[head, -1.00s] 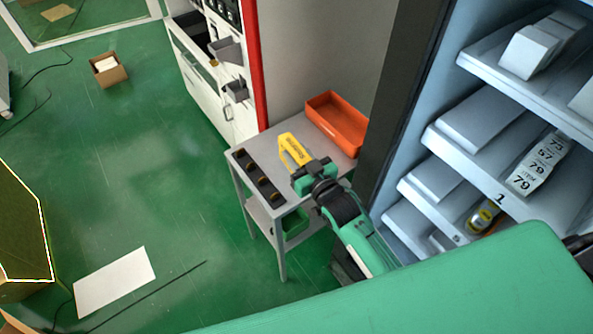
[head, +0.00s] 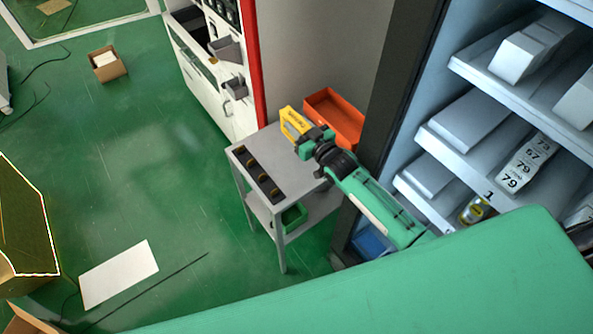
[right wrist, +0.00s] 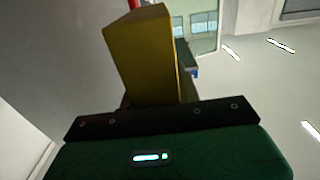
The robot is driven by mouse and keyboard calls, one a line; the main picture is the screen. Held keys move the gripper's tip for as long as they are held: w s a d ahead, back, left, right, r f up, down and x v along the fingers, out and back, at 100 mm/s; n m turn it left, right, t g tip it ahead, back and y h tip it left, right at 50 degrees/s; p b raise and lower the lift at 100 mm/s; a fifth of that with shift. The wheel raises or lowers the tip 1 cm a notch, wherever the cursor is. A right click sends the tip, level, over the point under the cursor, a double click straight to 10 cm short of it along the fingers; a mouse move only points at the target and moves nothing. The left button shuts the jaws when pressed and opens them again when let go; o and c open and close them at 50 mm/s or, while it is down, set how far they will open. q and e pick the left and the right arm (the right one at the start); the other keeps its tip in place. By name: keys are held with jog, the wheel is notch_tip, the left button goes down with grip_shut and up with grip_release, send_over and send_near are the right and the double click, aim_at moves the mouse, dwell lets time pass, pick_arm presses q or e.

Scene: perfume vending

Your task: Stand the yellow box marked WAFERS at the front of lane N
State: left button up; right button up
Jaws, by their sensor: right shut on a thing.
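The yellow box (head: 294,123) has dark lettering on its side, too small to read surely. My right gripper (head: 306,137) is shut on it and holds it above the small grey side table. In the right wrist view the yellow box (right wrist: 146,55) stands up from the gripper's dark edge, and its lower end is hidden there. The vending shelves (head: 470,130) are at the right, with white blocks and number tags on them. I cannot make out a lane N mark. My left gripper is not in view.
The grey side table (head: 285,155) carries a black strip with round holders (head: 258,174) and an orange bin (head: 335,116). A green bin (head: 294,217) is on its lower shelf. The dark cabinet frame (head: 400,100) stands between table and shelves.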

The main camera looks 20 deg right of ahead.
notch_tip(320, 180, down, 19)
jog(key=b, duration=1.5)
jog(key=shift+f, duration=0.15)
jog(key=shift+f+b, duration=0.3)
jog(key=shift+b, duration=0.2)
jog(key=o, duration=1.1)
jog(key=v, duration=0.1)
jog(key=b+v, duration=0.1)
jog(key=v, duration=0.1)
jog(key=f+b+v, duration=0.1)
jog(key=v, duration=0.1)
jog(key=shift+s+a, duration=0.2)
jog(key=shift+s, duration=0.1)
jog(key=v, duration=0.2)
jog(key=b+v, duration=0.1)
jog(key=v, duration=0.5)
jog(key=shift+s+r, duration=0.25)
jog(key=shift+r, duration=0.1)
